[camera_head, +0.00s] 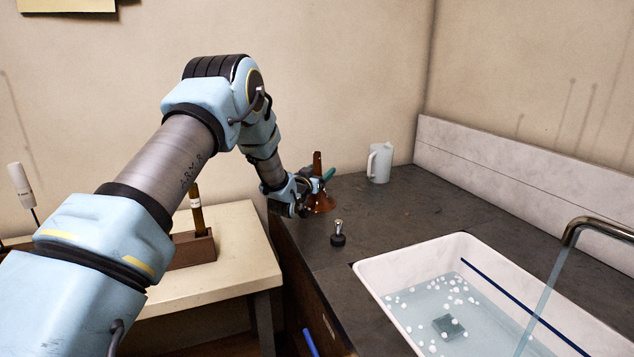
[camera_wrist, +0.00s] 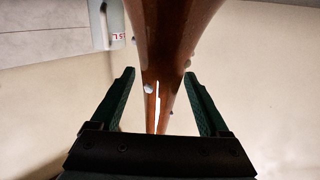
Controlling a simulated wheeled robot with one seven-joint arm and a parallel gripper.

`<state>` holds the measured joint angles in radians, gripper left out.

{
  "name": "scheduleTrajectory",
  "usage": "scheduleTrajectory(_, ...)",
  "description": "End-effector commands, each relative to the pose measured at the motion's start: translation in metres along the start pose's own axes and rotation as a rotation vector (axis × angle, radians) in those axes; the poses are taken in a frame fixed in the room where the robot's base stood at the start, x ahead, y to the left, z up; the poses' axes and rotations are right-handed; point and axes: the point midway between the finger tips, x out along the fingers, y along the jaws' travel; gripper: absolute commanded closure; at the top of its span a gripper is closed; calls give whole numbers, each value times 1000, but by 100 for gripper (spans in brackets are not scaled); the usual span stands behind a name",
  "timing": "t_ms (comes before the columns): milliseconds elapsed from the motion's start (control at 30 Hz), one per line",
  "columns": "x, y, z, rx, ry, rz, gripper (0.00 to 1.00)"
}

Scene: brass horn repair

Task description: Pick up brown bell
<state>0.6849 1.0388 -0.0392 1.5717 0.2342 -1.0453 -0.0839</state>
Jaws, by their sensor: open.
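The brown bell (camera_head: 323,203) stands on the dark counter with its flared end down and its narrow neck up. My gripper (camera_head: 316,184) is beside its upper part and partly hides it. In the wrist view the brown bell (camera_wrist: 173,35) fills the upper middle, and its body runs down between my two green-lined fingers. My gripper (camera_wrist: 159,76) is open there, with a finger on each side and visible gaps to the bell. The far ends of the bell are out of the wrist frame or hidden by the gripper body.
A pale jug (camera_head: 380,163) stands behind and right of the bell; it also shows in the wrist view (camera_wrist: 113,22). A small black-based metal piece (camera_head: 338,236) is in front. A white basin (camera_head: 370,272) with water lies right, under a tap (camera_head: 590,226). A wooden holder (camera_head: 190,249) stands left.

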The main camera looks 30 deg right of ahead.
Motion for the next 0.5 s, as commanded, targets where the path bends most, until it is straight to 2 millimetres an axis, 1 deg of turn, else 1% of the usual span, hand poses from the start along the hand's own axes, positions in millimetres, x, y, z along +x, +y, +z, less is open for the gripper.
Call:
scheduleTrajectory(100,8,0,0,0,-1,0,21)
scheduleTrajectory(367,10,0,1,-1,-1,0,21)
scheduleTrajectory(500,10,0,1,-1,-1,0,37)
